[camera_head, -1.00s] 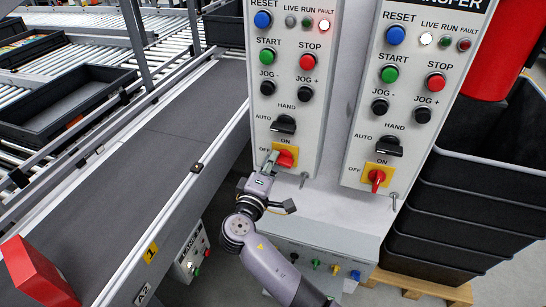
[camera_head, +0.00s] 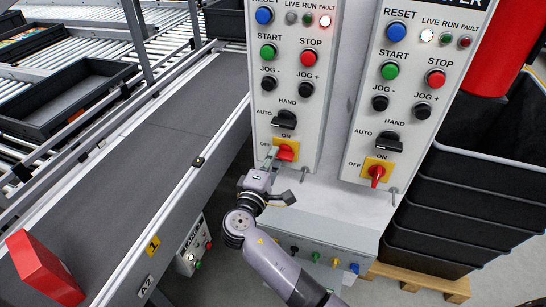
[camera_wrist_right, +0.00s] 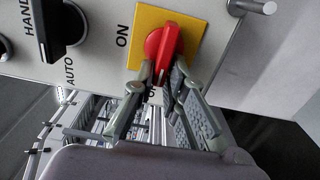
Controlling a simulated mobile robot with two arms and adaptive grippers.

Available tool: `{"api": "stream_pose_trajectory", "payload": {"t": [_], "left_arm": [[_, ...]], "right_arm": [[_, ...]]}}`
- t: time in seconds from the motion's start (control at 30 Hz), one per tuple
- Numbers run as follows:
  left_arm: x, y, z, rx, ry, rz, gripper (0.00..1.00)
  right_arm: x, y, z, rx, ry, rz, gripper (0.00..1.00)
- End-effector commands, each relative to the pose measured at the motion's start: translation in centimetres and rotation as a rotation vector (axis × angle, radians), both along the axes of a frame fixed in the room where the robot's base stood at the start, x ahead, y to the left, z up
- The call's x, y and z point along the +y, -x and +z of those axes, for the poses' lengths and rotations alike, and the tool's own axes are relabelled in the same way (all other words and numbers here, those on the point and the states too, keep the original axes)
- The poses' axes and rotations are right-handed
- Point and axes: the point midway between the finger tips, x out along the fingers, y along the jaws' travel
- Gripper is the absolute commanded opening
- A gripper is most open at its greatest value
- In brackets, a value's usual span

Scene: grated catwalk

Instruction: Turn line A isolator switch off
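The left control panel (camera_head: 264,92) has a red isolator handle (camera_head: 286,152) on a yellow plate, below its selector knob; its title is out of frame. In the right wrist view the red handle (camera_wrist_right: 162,48) lies along the direction of the OFF label, which the fingers partly cover, not toward ON. My right gripper (camera_head: 272,157) is at this handle. In the right wrist view its fingers (camera_wrist_right: 158,88) are apart on either side of the handle's tip; the right finger is close to it and a gap shows at the left. My left gripper is not in view.
The right panel (camera_head: 360,110) has a similar red handle (camera_head: 377,172), upright toward ON. Small metal pegs (camera_head: 391,196) stick out beside the switches. A conveyor (camera_head: 150,150) runs at left; stacked black crates (camera_head: 450,205) stand on a pallet at right.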

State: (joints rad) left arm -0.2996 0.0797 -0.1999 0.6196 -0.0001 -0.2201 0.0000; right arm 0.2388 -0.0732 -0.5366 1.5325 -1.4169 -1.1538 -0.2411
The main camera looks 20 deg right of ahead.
Motion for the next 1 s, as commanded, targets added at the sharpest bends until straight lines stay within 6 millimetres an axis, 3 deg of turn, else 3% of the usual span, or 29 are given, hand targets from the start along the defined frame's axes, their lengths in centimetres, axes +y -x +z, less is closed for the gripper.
{"api": "stream_pose_trajectory", "payload": {"t": [0.23, 0.57, 0.77, 1.0], "left_arm": [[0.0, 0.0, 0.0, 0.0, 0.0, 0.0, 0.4], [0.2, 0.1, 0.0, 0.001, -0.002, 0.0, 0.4], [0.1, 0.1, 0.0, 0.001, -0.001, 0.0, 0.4], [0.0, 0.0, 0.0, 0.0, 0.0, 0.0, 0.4]], "right_arm": [[0.0, 0.0, 0.0, -0.001, -0.001, 0.0, 0.3], [0.1, 0.2, 0.0, -0.001, -0.002, 0.0, 0.3], [1.7, 2.4, -0.1, 0.0, -0.004, 0.002, 0.3], [4.6, 6.7, -0.1, 0.001, -0.003, 0.001, 0.3]]}}
